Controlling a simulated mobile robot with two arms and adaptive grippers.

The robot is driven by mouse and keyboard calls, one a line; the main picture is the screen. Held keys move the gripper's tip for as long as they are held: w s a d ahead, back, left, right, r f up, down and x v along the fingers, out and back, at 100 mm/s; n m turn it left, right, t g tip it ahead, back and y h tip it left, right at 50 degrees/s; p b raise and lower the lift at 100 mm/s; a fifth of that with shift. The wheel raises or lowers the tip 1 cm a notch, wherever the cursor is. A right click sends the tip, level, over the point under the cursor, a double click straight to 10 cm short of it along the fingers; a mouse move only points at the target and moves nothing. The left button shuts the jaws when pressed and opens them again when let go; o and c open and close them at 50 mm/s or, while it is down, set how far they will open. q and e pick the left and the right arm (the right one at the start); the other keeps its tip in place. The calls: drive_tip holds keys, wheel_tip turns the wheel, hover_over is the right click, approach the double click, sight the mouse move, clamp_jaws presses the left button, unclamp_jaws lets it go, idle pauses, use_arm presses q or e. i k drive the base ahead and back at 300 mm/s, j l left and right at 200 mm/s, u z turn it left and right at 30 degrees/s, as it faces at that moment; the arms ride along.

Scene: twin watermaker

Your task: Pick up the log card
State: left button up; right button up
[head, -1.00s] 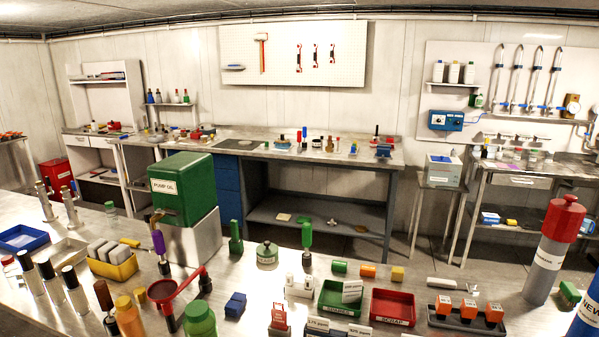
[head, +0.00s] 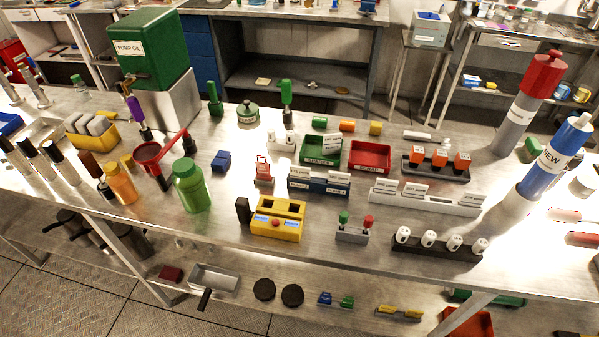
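No card reads clearly as the log card at this size. A white card (head: 332,145) stands at the green tray labelled SPARES (head: 312,158). Small white printed cards stand in a blue holder (head: 320,186) in front of that tray. More white cards (head: 387,186) stand in a long white rack (head: 435,203) to the right. The print on them is too small to read surely. Neither of my grippers is in view.
The steel bench (head: 220,235) is crowded. A red SCRAP tray (head: 370,157), a yellow device (head: 277,220), a green bottle (head: 190,187), a red funnel-like piece (head: 148,153) and a blue NEW cylinder (head: 552,160) stand on it. Its front edge is partly clear.

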sight(297, 171)
drive_tip(key=i+j+z, duration=0.1)
drive_tip(key=j+z, duration=0.2)
drive_tip(key=j, duration=0.5)
drive_tip(key=j+z, duration=0.3)
drive_tip(key=j, duration=0.45)
drive_tip(key=i, duration=0.05)
